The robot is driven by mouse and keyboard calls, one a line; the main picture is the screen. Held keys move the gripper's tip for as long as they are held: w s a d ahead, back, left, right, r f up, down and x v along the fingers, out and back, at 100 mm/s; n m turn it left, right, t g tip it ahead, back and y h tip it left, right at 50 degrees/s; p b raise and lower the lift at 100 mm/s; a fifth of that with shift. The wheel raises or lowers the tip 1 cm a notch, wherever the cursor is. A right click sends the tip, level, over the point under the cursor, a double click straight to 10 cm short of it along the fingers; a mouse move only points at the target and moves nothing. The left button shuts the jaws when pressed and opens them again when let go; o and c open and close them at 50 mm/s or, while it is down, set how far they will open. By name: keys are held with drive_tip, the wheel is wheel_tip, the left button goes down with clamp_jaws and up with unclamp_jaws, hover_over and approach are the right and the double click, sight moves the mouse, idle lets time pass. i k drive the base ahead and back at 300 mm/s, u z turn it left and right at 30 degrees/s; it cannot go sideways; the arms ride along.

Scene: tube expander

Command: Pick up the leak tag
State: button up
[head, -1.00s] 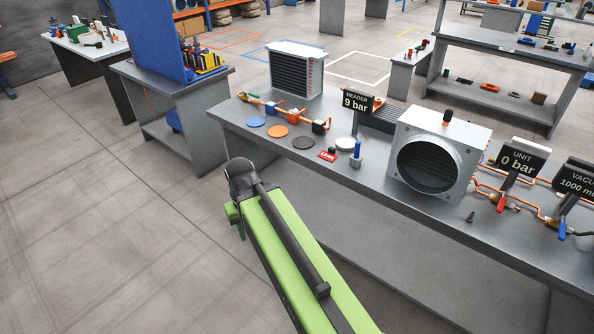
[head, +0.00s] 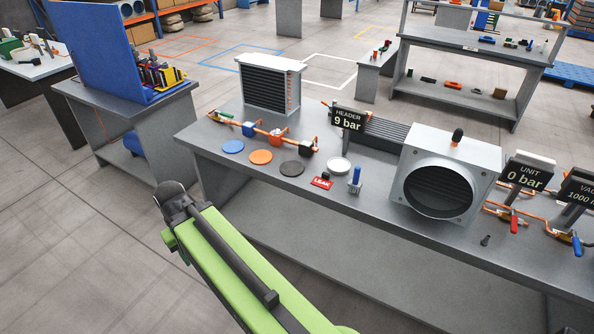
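The leak tag (head: 321,183) is a small flat red tag with white lettering and a dark piece at its top edge. It lies on the near part of the long grey bench (head: 375,212), in front of a white round dish (head: 339,165) and left of a blue-topped small item (head: 355,178). My green arm reaches in from the bottom and ends in a dark joint left of the bench's front edge, well apart from the tag. No gripper fingers show.
Blue, orange and black discs (head: 290,168) lie left of the tag. Behind are a copper pipe with valves (head: 280,134) and a "9 bar" header sign (head: 348,120). A large fan unit (head: 446,182) stands right. Open floor lies left of the bench.

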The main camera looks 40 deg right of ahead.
sight(323, 182)
drive_tip(key=z, duration=0.1)
drive_tip(key=i, duration=1.5)
drive_tip(key=z, duration=0.55)
